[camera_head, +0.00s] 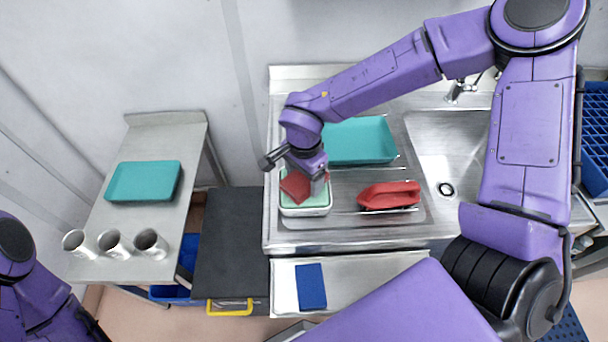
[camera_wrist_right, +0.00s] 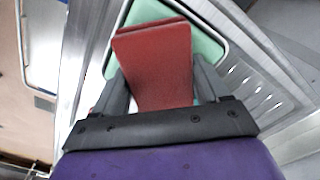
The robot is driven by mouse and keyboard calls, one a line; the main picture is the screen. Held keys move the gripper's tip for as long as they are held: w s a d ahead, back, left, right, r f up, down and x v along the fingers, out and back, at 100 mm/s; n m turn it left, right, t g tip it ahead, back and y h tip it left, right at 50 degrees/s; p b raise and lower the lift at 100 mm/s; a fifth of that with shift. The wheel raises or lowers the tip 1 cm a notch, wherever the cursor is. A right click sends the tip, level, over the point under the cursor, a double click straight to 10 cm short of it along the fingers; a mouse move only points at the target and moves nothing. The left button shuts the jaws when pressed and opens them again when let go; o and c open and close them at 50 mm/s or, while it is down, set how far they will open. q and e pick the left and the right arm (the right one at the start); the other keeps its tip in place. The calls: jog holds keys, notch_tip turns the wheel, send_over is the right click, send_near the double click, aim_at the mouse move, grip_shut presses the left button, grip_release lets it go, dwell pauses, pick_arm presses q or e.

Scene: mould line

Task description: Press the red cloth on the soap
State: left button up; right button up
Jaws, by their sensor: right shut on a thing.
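The red cloth (camera_head: 296,186) is a folded rectangle in the jaws of my right gripper (camera_head: 314,186). In the right wrist view the cloth (camera_wrist_right: 158,62) sticks out between the two grey fingers of the gripper (camera_wrist_right: 160,88). The soap (camera_head: 318,202) is a pale green surface inside a white tub (camera_head: 306,212) on the left of the sink's drainboard. The cloth is over the soap, and the soap also shows around it in the wrist view (camera_wrist_right: 208,42). I cannot tell whether they touch. My left gripper is out of view; only part of that arm shows at lower left.
A teal tray (camera_head: 360,140) and a red object (camera_head: 389,194) lie on the drainboard (camera_head: 350,222), right of the tub. The sink basin (camera_head: 440,150) is farther right. A blue block (camera_head: 311,287) lies in front. A left side table holds another teal tray (camera_head: 143,181) and metal cups (camera_head: 113,243).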

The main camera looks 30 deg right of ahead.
aim_at(304, 177)
jog(key=shift+f+p, duration=0.1)
jog(key=shift+p, duration=0.3)
dwell(1.4)
notch_tip(304, 177, up, 3)
jog(key=p, duration=0.3)
jog(key=shift+f, duration=0.1)
notch_tip(304, 177, up, 2)
jog(key=shift+r+p, duration=0.1)
jog(key=shift+p, duration=0.45)
jog(key=shift+r, duration=1.05)
